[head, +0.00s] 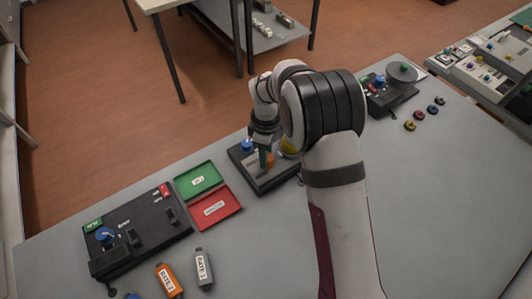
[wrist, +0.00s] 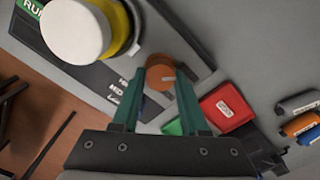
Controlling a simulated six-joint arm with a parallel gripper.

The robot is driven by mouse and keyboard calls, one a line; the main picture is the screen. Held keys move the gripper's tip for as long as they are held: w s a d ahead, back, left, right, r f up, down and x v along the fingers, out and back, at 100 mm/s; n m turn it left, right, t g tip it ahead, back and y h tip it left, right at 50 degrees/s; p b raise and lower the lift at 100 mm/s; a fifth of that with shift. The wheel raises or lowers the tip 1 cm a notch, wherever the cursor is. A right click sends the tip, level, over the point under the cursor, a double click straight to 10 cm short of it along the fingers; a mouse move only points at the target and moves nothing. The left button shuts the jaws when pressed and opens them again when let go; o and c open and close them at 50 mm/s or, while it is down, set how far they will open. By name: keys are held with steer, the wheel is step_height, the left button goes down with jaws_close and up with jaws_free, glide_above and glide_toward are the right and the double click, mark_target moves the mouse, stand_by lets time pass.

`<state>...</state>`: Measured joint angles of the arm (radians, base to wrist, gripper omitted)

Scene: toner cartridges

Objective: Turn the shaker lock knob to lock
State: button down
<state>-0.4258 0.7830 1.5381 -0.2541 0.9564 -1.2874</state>
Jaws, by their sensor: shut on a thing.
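The shaker (head: 243,162) is a dark box on the grey table, partly hidden behind my arm in the head view. Its orange lock knob (wrist: 159,72) has a short pale mark on top and also shows beside my finger in the head view (head: 271,159). My gripper (wrist: 160,84) points down with its green fingers on both sides of the knob, shut on it. A white-topped cylinder with a yellow body (wrist: 76,30) stands on the shaker close to the knob. White lettering beside the knob is partly covered by a finger. The shaker's blue knob (head: 247,146) sits at its far left.
A green tray (head: 198,180) and a red tray (head: 215,208) lie left of the shaker. Further left is a black panel (head: 140,235) with a blue knob. Orange (head: 168,281) and grey (head: 203,268) cartridges lie in front. Another device (head: 388,95) stands at the right.

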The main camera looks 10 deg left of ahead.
steer(key=shift+m, duration=0.3)
steer(key=m, duration=0.3)
steer(key=shift+m, duration=0.3)
steer(key=m, duration=0.4)
steer(key=shift+w, duration=0.1)
steer(key=m, duration=0.5)
steer(key=shift+d, duration=0.1)
steer(key=m, duration=0.4)
steer(key=shift+m, duration=0.3)
steer(key=shift+c, duration=2.1)
jaws_free()
steer(key=shift+r, duration=0.1)
